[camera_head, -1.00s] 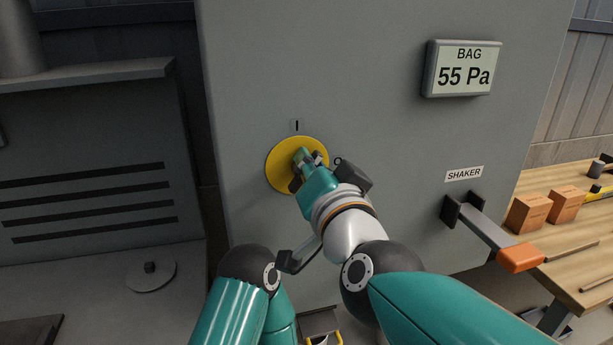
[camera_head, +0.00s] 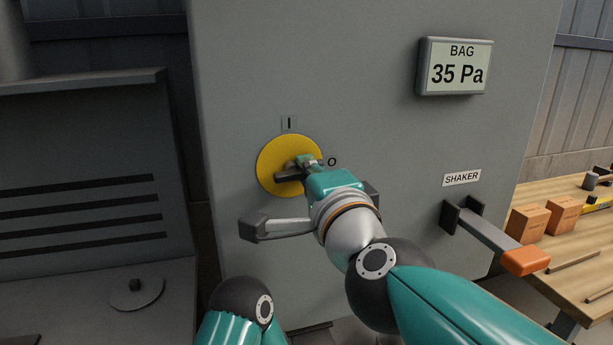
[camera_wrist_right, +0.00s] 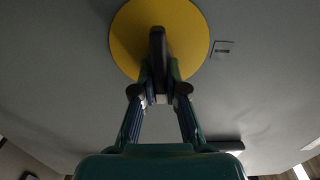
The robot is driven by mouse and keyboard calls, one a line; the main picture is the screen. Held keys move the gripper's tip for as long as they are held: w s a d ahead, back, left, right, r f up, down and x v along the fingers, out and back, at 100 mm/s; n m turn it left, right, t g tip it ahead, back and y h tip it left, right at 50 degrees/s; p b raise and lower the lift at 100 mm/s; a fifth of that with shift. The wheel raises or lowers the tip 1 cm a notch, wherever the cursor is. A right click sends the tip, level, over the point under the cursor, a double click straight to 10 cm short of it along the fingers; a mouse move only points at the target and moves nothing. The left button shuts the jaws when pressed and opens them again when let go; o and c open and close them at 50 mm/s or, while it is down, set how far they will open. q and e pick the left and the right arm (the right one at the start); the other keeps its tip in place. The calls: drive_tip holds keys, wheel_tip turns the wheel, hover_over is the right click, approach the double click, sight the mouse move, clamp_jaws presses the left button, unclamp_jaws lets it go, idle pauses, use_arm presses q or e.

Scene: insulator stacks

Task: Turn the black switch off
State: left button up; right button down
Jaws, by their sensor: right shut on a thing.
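The black switch (camera_head: 287,176) has a bar handle on a round yellow plate (camera_head: 268,160) on the grey cabinet. An "I" mark (camera_head: 289,123) is above the plate and an "O" mark (camera_head: 332,162) is at its right. The handle lies nearly level in the head view, its right part hidden by my gripper. My right gripper (camera_head: 308,164) is shut on the switch handle. In the right wrist view, the fingers (camera_wrist_right: 160,88) close on both sides of the dark handle (camera_wrist_right: 158,48). My left gripper is out of view.
A "BAG" display (camera_head: 456,67) reads 35 Pa. Below it, a "SHAKER" lever with an orange grip (camera_head: 525,260) sticks out to the right of my right arm. A wooden bench (camera_head: 590,258) with boxes (camera_head: 528,222) is at the far right.

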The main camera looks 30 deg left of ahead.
drive_tip(key=shift+w+f+m, duration=0.1)
drive_tip(key=shift+f+m, duration=0.25)
drive_tip(key=shift+m, duration=0.25)
drive_tip(key=c, duration=1.2)
unclamp_jaws()
drive_tip(key=shift+w+d, duration=0.1)
drive_tip(key=shift+r, duration=0.15)
drive_tip(key=shift+s+d, duration=0.1)
drive_tip(key=shift+s, duration=0.1)
drive_tip(key=shift+s+d, duration=0.15)
drive_tip(key=shift+d, duration=0.05)
drive_tip(key=v, duration=1.1)
